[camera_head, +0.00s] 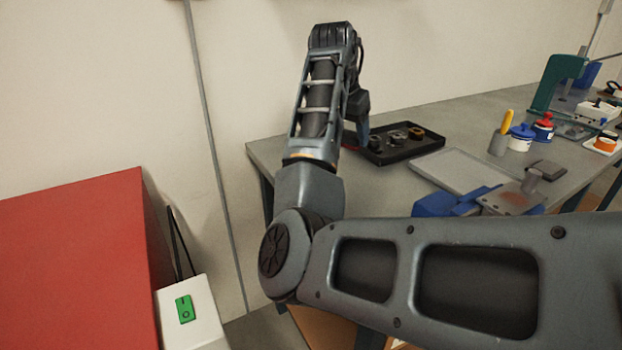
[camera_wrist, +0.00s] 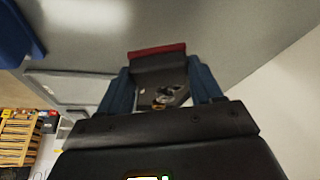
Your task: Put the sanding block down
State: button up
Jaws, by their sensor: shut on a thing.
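The sanding block (camera_wrist: 157,50) shows in the wrist view as a dark body with a red edge. It sits between the two blue fingers of my gripper (camera_wrist: 160,85), which are shut on it. In the head view only a small red part of the block (camera_head: 352,149) shows below my gripper (camera_head: 360,137), at the left end of the grey workbench (camera_head: 262,150). My arm hides most of it there. I cannot tell whether the block touches the bench top.
A black tray (camera_head: 405,156) with several small parts lies just right of my gripper. A flat grey tray (camera_head: 465,170) lies nearer. Lidded pots (camera_head: 521,140) and a green press (camera_head: 557,80) stand farther right. Bare bench (camera_head: 285,148) shows left of my gripper.

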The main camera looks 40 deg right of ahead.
jog(key=w+a+f, duration=0.1)
jog(key=a, duration=0.1)
jog(key=w+a+f, duration=0.2)
jog(key=a, duration=0.1)
jog(key=w+a+f, duration=0.1)
jog(key=a+f, duration=0.1)
jog(key=shift+w+a+f, duration=0.25)
jog(key=shift+f, duration=1.95)
jog(key=shift+f, duration=0.1)
jog(key=o, duration=1.2)
jog(key=v, duration=1.2)
